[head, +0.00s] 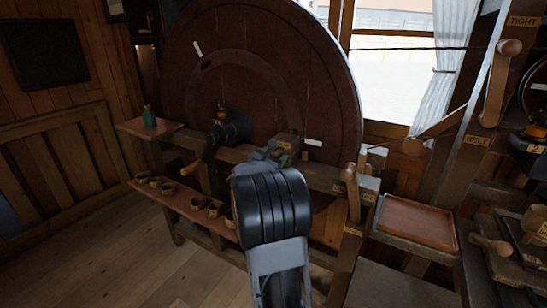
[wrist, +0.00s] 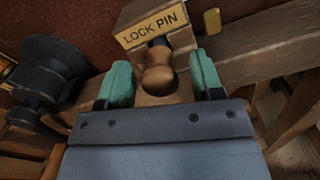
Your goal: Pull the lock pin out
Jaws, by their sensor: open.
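The lock pin (wrist: 159,72) is a turned wooden knob on a dark shank. In the wrist view it sticks out below a wooden block with a yellow label reading LOCK PIN (wrist: 151,27). My gripper (wrist: 160,84) has green-tipped fingers, one on each side of the knob, with a gap on both sides. It is open and holds nothing. In the head view the block (head: 287,143) shows just beyond my gripper (head: 272,155), and my arm hides the knob there.
A big dark wooden wheel (head: 240,70) stands behind the bench beam. A black hub with a crank handle (head: 232,128) is left of the block. Small cups (head: 197,204) line a low shelf. A brown tray (head: 418,222) and a lever marked BELT (head: 478,140) are to the right.

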